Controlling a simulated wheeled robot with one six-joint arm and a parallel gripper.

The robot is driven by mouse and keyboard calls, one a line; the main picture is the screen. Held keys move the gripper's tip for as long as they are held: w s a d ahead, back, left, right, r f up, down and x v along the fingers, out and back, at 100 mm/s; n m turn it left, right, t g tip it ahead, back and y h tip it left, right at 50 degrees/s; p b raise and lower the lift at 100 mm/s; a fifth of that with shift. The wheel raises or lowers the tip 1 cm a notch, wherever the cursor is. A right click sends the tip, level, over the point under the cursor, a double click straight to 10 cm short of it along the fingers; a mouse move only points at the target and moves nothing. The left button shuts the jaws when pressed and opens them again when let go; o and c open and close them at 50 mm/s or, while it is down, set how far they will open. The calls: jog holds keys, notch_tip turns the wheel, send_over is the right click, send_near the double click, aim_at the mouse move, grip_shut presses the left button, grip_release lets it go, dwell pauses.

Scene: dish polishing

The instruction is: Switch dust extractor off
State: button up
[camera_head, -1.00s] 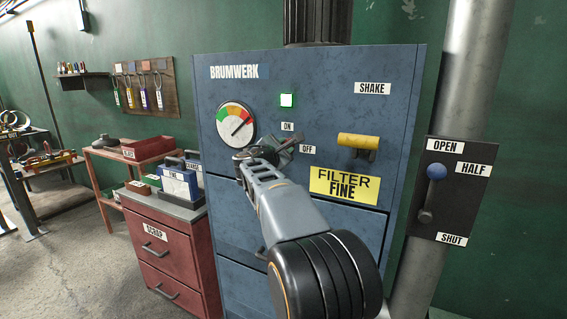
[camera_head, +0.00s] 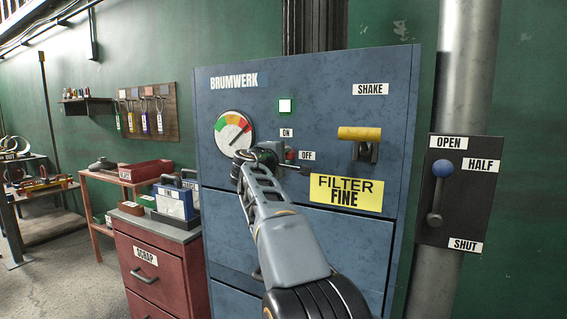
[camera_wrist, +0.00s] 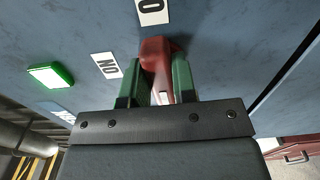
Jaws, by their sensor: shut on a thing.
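The dust extractor is a blue BRUMWERK cabinet (camera_head: 300,85) in the head view. Its red rotary switch (camera_wrist: 157,52) sits between the ON label (camera_head: 286,133) and OFF label (camera_head: 307,155). In the wrist view, my gripper (camera_wrist: 160,74) has its green fingers shut on the red switch, one on each side. In the head view my gripper (camera_head: 283,155) covers most of the switch, leaving only a bit of red visible. The lamp (camera_head: 285,106) above is lit and looks green in the wrist view (camera_wrist: 50,75). The switch's exact setting is hard to tell.
A gauge (camera_head: 233,133) is close to my wrist, its needle toward the red zone. A yellow handle (camera_head: 360,133) and FILTER FINE label are to the right. A blue-knobbed lever (camera_head: 441,170) is on the pipe panel. A red SCRAP drawer unit (camera_head: 160,265) stands left.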

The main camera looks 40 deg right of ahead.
jog(key=shift+m, duration=0.4)
jog(key=o, duration=0.9)
jog(key=b+v, duration=0.2)
jog(key=v, duration=1.1)
jog(key=shift+s+a, duration=0.15)
jog(key=shift+a, duration=0.15)
